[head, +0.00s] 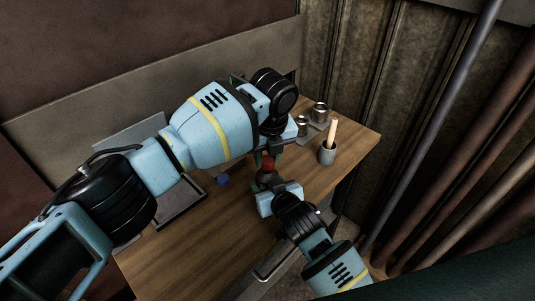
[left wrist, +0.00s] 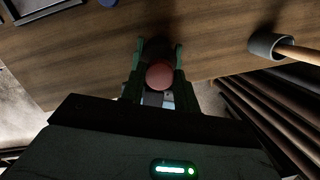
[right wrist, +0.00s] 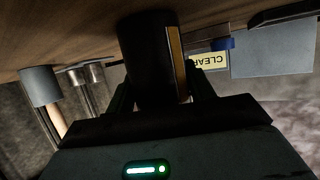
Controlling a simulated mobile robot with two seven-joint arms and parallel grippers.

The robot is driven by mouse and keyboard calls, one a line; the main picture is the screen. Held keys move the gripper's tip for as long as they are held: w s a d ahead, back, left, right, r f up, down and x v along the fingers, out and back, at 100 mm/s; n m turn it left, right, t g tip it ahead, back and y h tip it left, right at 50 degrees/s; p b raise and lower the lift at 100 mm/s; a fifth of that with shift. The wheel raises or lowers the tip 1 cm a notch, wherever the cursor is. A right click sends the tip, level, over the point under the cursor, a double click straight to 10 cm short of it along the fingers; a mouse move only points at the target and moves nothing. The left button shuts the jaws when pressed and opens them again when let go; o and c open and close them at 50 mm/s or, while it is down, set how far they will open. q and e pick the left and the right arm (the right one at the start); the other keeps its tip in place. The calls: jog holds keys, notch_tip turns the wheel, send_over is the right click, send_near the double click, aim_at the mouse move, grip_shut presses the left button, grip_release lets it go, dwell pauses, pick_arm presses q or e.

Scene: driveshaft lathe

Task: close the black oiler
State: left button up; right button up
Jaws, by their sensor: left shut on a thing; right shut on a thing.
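The black oiler (right wrist: 150,60) is a dark cylinder with a yellowish stripe, upside down in the right wrist view, close to the wooden table. My right gripper (head: 272,189) is shut on its body. A red rounded cap (left wrist: 159,74) sits between the fingers of my left gripper (left wrist: 160,72), which is shut on it from above. In the head view the red cap (head: 268,163) shows directly over the oiler's dark body, partly hidden by my left arm. I cannot tell whether the cap is seated on the oiler or just above it.
A grey cup (head: 327,154) with a wooden-handled tool stands right of the grippers. Metal cans (head: 319,113) stand behind it. A small blue object (head: 222,180) and a dark tray (head: 182,207) lie left. A card reading "CLEAR" (right wrist: 208,64) stands behind. The front wooden tabletop (head: 215,245) is clear.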

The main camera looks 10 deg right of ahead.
pick_arm(q)
jog(key=shift+f, duration=0.55)
dwell(0.4)
jog(key=m, duration=0.5)
jog(key=shift+a+h, duration=0.1)
jog(key=shift+h, duration=0.3)
jog(key=m, duration=0.5)
jog(key=shift+h, duration=0.3)
jog(key=o, duration=0.9)
jog(key=shift+r, duration=2.25)
